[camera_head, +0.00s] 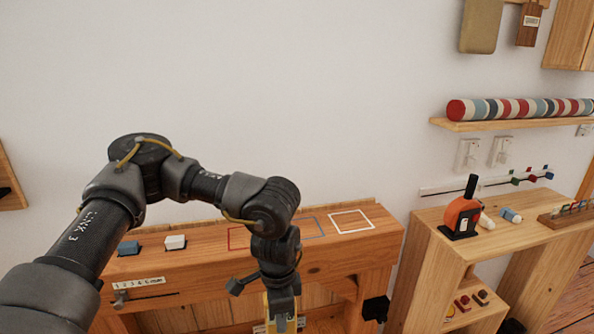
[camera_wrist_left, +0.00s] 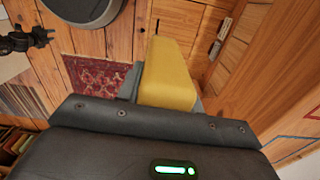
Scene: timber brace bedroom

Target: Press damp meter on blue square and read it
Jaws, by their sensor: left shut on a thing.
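My left gripper (camera_head: 282,312) is low in front of the wooden bench, pointing down, and is shut on a yellow block-like thing that looks like the damp meter. The yellow meter (camera_wrist_left: 168,75) fills the middle of the left wrist view; no display face shows. On the bench top, the blue-grey outlined square (camera_head: 316,234) lies just behind my left wrist, partly hidden by it. The meter is apart from it. A blue line (camera_wrist_left: 298,138) shows at the right of the wrist view. A dark gripper-like part (camera_wrist_left: 25,39) at its upper left may be my right gripper; its jaws are unclear.
A red square (camera_head: 231,240) and a white square (camera_head: 351,221) flank the blue one. A blue block (camera_head: 128,248) and a white block (camera_head: 175,242) sit on the bench's left. A side table (camera_head: 440,235) with an orange-and-black tool (camera_head: 461,216) stands at right.

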